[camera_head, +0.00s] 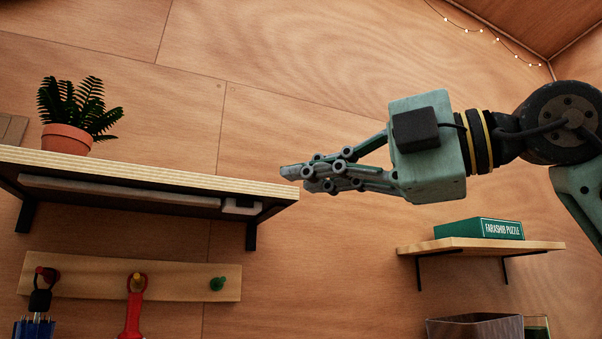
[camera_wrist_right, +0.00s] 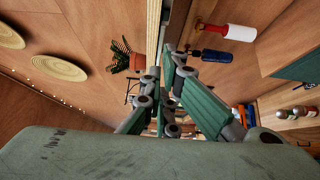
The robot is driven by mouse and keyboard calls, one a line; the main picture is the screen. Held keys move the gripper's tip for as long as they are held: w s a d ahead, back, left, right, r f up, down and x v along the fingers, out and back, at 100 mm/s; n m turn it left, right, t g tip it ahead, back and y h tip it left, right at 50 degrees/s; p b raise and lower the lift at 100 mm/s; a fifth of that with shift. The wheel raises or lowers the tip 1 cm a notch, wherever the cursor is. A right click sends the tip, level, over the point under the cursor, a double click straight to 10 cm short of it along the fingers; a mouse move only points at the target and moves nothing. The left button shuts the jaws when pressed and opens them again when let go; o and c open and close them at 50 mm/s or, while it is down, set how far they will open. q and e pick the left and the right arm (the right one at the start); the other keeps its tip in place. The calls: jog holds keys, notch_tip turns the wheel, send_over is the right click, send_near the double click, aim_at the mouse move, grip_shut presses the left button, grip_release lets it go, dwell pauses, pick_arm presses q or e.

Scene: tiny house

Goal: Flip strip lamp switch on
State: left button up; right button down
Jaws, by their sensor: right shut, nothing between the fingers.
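The strip lamp (camera_head: 120,194) is a long pale bar fixed under the left wall shelf (camera_head: 150,173). A small light box, which looks like its switch (camera_head: 241,206), sits at the lamp's right end under the shelf. The lamp looks unlit. My right gripper (camera_head: 290,172) is shut and empty. Its fingertips point left, by the shelf's right end and above and to the right of the switch. I cannot tell whether they touch the shelf. In the right wrist view the shut fingers (camera_wrist_right: 171,75) appear beside the shelf edge (camera_wrist_right: 153,30); the switch is not discernible there. My left gripper is not in view.
A potted fern (camera_head: 66,138) stands on the shelf. Below it, a peg rail (camera_head: 185,281) holds a blue item (camera_head: 36,325) and a red-handled item (camera_head: 133,310). A lower shelf (camera_head: 480,245) with a green puzzle box (camera_head: 480,229) is at right. Open wall lies between the shelves.

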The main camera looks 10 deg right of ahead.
aim_at(254, 192)
jog(key=p+x, duration=0.2)
jog(key=x, duration=0.1)
jog(key=w+p+x, duration=0.1)
jog(key=p+x, duration=0.1)
jog(key=x, duration=0.2)
jog(key=d+p+x, duration=0.1)
jog(key=x, duration=0.2)
jog(key=shift+w+a+r+p, duration=0.1)
jog(key=shift+w+a+p, duration=0.1)
jog(key=shift+w+p, duration=0.3)
jog(key=shift+w, duration=0.55)
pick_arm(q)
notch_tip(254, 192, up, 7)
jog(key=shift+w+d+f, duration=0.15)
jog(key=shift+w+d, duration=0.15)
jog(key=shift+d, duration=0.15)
